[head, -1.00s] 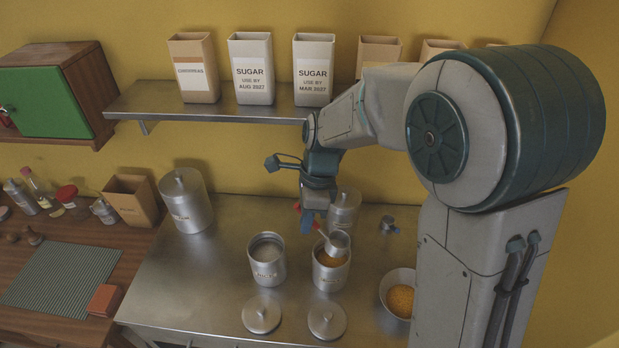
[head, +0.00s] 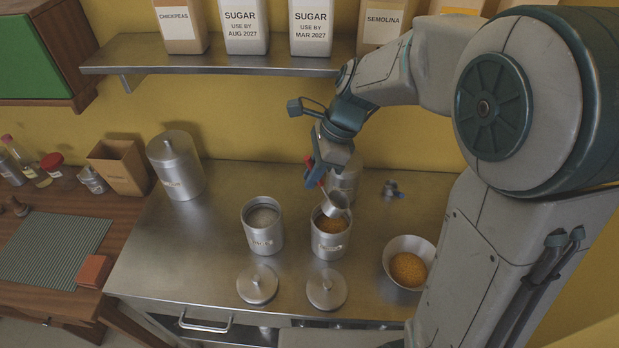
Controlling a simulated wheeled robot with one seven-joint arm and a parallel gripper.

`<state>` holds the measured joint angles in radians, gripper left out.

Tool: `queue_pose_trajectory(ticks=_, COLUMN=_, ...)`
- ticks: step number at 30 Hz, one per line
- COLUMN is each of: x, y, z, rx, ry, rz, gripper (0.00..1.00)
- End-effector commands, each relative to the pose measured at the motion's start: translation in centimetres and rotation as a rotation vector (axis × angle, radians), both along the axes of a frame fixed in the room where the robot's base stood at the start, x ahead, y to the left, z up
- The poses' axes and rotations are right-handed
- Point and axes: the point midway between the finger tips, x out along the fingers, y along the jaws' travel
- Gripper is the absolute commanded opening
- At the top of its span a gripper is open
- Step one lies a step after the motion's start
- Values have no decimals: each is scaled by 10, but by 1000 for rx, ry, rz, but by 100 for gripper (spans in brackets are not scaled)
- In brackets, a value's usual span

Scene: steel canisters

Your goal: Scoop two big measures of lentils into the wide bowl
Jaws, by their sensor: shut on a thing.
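My gripper (head: 318,178) is shut on a scoop (head: 336,203) with a red handle and a metal cup. The scoop's cup is at the mouth of an open steel canister (head: 329,246) holding orange lentils; I cannot tell what the cup contains. The wide bowl (head: 427,247) stands to the right on the steel counter, with orange lentils (head: 408,270) in it. My arm passes above and to the right of the canister.
An open canister (head: 263,236) with pale contents stands left of the lentils. Two lids (head: 257,284) (head: 326,289) lie in front. Closed canisters (head: 176,166) (head: 343,180) stand behind. A small blue-grey item (head: 391,190) lies at the back right. A shelf (head: 230,62) with packets hangs above.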

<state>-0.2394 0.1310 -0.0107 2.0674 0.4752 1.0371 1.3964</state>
Motion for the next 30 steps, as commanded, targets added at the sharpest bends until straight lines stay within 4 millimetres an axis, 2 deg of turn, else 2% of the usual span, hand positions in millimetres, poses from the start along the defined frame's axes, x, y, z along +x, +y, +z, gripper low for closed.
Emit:
queue_pose_trajectory(ticks=1, x=0, y=-2, z=-6, rx=15, ry=0, rz=-3, gripper=0)
queue_pose_trajectory(ticks=8, x=0, y=-6, z=-11, rx=79, ry=-3, rz=-1, gripper=0)
queue_pose_trajectory(ticks=30, x=0, y=-6, z=-78, rx=74, ry=-3, rz=0, gripper=0)
